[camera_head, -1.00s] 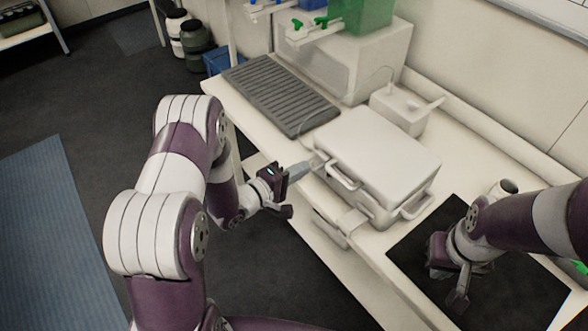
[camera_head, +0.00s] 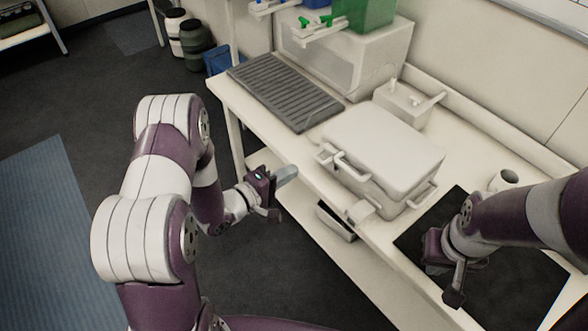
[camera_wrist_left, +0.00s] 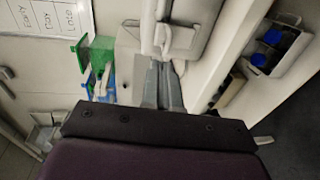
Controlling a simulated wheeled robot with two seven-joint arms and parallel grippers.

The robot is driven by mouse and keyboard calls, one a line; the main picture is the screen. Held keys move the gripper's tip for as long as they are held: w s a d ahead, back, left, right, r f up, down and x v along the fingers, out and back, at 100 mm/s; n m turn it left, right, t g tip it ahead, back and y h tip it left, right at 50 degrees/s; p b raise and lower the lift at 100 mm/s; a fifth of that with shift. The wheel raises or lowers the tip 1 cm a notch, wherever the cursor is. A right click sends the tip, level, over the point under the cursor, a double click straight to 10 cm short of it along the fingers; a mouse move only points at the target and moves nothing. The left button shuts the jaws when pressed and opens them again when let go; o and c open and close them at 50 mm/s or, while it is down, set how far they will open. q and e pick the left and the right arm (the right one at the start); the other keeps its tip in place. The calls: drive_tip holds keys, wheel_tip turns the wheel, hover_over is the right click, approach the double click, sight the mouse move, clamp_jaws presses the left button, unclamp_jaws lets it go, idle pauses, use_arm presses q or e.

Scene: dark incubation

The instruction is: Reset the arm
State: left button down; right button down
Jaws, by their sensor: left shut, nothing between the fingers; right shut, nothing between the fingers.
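My left gripper (camera_head: 286,174) is shut and empty. In the head view it is off the front edge of the bench, to the left of the closed pale case, and apart from it. In the left wrist view its grey fingers (camera_wrist_left: 162,88) lie together, with the case's handle showing just beyond them. My right arm comes in from the right, and my right gripper (camera_head: 453,296) is over the black mat, shut and pointing down, with nothing in it.
The closed pale case (camera_head: 385,148) stands on the white bench (camera_head: 482,152). A black mat (camera_head: 520,262), a dark ribbed tray (camera_head: 285,92) and a small white box (camera_head: 403,104) are also on it. Open floor lies left of the bench.

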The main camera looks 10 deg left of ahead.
use_arm(q)
drive_tip(key=s+a+f+m+g+y, duration=0.4)
drive_tip(key=s+a+g+y, duration=0.1)
drive_tip(key=s+a, duration=0.2)
drive_tip(key=s+a+f+m+g+y, duration=0.3)
drive_tip(key=s+a+m+g+y, duration=0.15)
drive_tip(key=s+a, duration=0.2)
drive_tip(key=s+d+r+m+g, duration=0.2)
drive_tip(key=s+d+r, duration=0.2)
drive_tip(key=d+r, duration=0.6)
drive_tip(key=shift+s+r+m+g, duration=0.15)
drive_tip(key=shift+r+m+g, duration=0.2)
drive_tip(key=shift+r, duration=0.45)
